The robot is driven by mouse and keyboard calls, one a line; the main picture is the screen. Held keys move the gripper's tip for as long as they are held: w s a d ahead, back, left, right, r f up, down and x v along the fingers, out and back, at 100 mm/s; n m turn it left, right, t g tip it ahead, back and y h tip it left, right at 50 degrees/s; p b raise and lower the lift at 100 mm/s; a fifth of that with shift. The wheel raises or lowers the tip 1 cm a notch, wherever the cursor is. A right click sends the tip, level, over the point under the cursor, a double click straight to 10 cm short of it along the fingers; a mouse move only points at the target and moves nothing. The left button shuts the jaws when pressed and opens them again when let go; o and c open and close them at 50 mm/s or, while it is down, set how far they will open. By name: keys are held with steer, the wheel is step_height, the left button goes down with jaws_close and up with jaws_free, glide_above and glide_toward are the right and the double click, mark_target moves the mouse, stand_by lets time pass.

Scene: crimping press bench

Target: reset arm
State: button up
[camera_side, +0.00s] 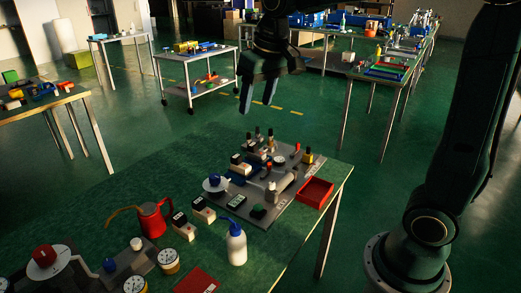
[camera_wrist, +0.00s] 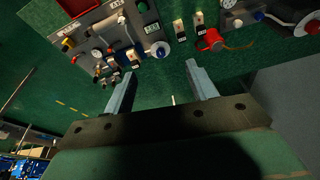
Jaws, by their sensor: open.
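My gripper (camera_side: 258,92) is open and empty, raised in the air above and behind the crimping press board in the side view. The crimping press board (camera_side: 285,203) is a dark plate on the green bench (camera_side: 120,190), carrying gauges, knobs, valves and a cylinder. It also shows at the top left of the wrist view (camera_wrist: 92,20). My gripper touches nothing.
A red tray (camera_side: 315,192) sits at the board's right edge. A red watering can (camera_side: 152,219), white spray bottle (camera_side: 236,243), red block (camera_side: 197,281) and several gauges stand on the bench. Other tables and a white cart (camera_side: 197,75) stand behind. Air around the gripper is clear.

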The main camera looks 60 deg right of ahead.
steer(key=s+a+f+t, duration=0.1)
steer(key=s, duration=0.9)
steer(key=s+f+n+t, duration=0.1)
steer(key=s+f, duration=0.1)
steer(key=s, duration=0.8)
steer(key=shift+s+a+f+t, duration=0.25)
steer(key=shift+s+a+t, duration=0.05)
steer(key=shift+s+a, duration=0.1)
